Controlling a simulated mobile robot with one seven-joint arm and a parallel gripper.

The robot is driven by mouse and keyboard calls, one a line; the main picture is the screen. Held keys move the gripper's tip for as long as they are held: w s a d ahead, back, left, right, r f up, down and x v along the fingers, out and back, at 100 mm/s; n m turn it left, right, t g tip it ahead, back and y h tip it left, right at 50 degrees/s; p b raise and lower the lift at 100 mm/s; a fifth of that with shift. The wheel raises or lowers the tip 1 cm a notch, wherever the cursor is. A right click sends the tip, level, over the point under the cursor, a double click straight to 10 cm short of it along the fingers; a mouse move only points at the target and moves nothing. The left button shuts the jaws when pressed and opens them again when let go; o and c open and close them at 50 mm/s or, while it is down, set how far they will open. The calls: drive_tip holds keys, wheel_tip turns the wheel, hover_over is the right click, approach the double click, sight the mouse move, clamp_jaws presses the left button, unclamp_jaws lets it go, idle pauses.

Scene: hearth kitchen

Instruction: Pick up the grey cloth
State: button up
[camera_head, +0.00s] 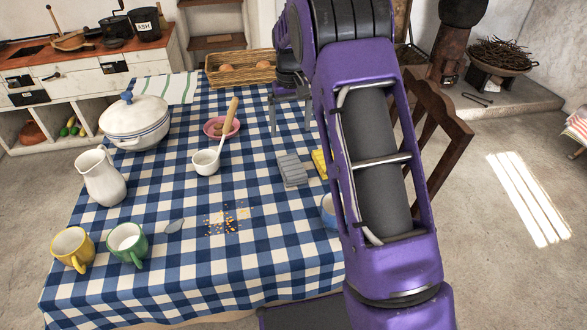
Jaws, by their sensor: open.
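The grey cloth (292,170) lies folded on the blue checked tablecloth (185,255), right of the table's middle. My gripper (291,124) is behind the cloth in the picture, near the basket. Its two fingers point down and stand apart, with nothing seen between them. It is apart from the cloth in the picture; its height over the table is hard to tell. My purple arm covers the table's right side.
A yellow block (320,163) lies just right of the cloth. A blue cup or bowl (327,212) is partly hidden by my arm. A white ladle (207,160), pink dish (221,127), crumbs (222,220) and basket (240,70) surround it. A wooden chair (440,120) stands right.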

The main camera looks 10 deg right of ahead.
sight(292, 166)
wheel_tip(292, 166, down, 14)
drive_tip(key=shift+d+f+b, duration=0.1)
drive_tip(key=shift+f+b, duration=0.15)
drive_tip(key=shift+b, duration=0.6)
drive_tip(key=shift+c, duration=0.3)
drive_tip(key=c, duration=1.1)
drive_tip(key=shift+o, duration=0.2)
wheel_tip(292, 166, up, 10)
drive_tip(key=p, duration=0.1)
drive_tip(key=o, duration=0.8)
drive_tip(key=shift+c, duration=0.2)
drive_tip(key=c, duration=0.6)
drive_tip(key=shift+s, duration=0.1)
